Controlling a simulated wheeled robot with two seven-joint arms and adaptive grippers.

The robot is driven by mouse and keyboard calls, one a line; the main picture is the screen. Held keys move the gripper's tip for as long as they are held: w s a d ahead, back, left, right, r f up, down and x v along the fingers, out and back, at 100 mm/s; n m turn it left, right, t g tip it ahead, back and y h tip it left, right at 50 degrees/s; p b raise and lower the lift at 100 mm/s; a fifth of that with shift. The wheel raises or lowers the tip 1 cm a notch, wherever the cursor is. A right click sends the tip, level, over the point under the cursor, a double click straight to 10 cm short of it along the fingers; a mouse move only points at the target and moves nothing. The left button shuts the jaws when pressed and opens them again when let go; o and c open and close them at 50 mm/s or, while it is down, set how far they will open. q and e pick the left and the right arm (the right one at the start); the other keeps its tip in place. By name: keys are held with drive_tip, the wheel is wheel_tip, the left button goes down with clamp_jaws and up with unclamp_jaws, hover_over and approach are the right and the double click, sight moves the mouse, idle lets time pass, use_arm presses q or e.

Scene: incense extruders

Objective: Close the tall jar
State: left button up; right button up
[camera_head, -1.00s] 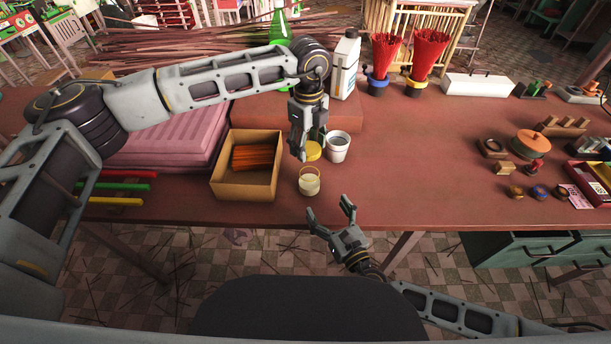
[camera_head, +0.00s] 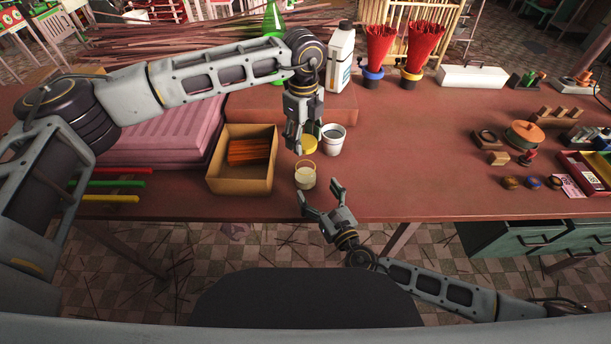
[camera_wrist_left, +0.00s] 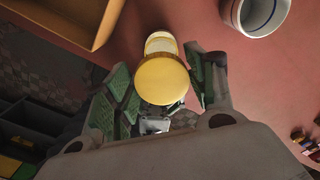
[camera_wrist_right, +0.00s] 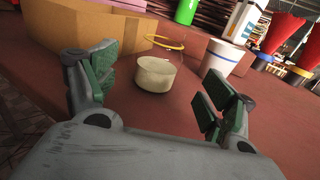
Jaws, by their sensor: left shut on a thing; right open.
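The tall jar (camera_head: 305,180) stands on the table near its front edge, clear-walled with a thin yellow rim and cream contents. It also shows in the right wrist view (camera_wrist_right: 155,75). My left gripper (camera_head: 304,146) is shut on the round yellow lid (camera_wrist_left: 162,80), holding it behind the jar in the head view, apart from it. My right gripper (camera_head: 318,195) is open and empty at the table's front edge, just in front and to the right of the jar. In the right wrist view, its fingers are spread with the jar beyond and between them.
A cardboard box (camera_head: 214,177) with orange sticks stands left of the jar. A white cup (camera_head: 334,143) stands close right of the lid. A white bottle (camera_head: 341,60) is behind. The table right of the cup is clear up to small wooden pieces.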

drive_tip(key=shift+x, duration=4.2)
drive_tip(key=c, duration=1.5)
use_arm(q)
hover_over(304, 157)
drive_tip(key=s, duration=0.2)
drive_tip(key=shift+f, duration=2.5)
use_arm(e)
drive_tip(key=shift+f, duration=0.1)
drive_tip(key=shift+c, duration=0.2)
use_arm(q)
drive_tip(key=shift+f, duration=0.9)
drive_tip(key=shift+f, duration=0.5)
use_arm(e)
clamp_jaws()
